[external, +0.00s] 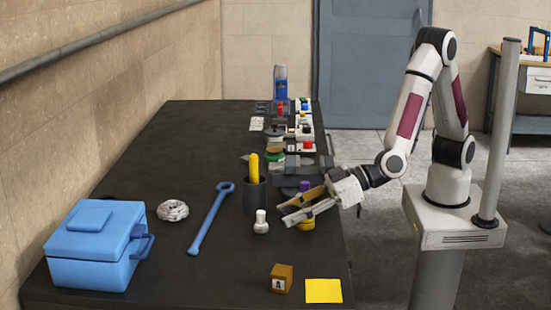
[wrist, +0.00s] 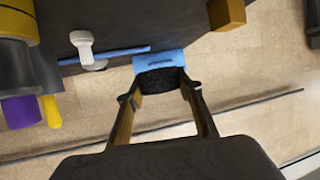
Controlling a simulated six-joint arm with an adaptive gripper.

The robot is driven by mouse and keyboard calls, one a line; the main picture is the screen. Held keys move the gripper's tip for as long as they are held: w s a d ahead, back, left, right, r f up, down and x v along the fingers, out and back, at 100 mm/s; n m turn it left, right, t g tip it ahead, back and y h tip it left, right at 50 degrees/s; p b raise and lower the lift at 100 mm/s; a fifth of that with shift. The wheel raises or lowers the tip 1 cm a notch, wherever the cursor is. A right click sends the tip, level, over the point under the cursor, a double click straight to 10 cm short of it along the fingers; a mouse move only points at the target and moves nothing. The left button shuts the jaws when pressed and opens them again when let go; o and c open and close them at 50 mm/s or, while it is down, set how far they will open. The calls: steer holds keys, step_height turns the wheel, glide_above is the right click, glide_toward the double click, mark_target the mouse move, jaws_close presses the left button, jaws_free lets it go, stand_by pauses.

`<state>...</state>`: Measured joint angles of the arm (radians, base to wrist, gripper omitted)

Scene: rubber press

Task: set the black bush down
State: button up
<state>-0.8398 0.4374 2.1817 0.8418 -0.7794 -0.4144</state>
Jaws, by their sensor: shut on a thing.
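My gripper (external: 286,212) reaches left over the near right part of the dark bench in the external view, its fingers pointing left and slightly down. In the wrist view my gripper (wrist: 159,92) is shut on the black bush (wrist: 161,80), which sits between the two fingertips. The bush looks dark and rough, and its lower side is hidden from this angle. I cannot make it out in the external view against the fingers and the dark bench.
A white knobbed piece (external: 261,222), a dark cup (external: 254,193), a wooden block (external: 282,278) and a yellow square (external: 323,291) are near.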

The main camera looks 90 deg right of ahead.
glide_above(292, 254)
steer(key=shift+w+f, duration=0.1)
steer(key=shift+f, duration=2.8)
steer(key=shift+f, duration=1.9)
steer(key=shift+f, duration=0.1)
steer(key=o, duration=1)
steer(key=v, duration=1.2)
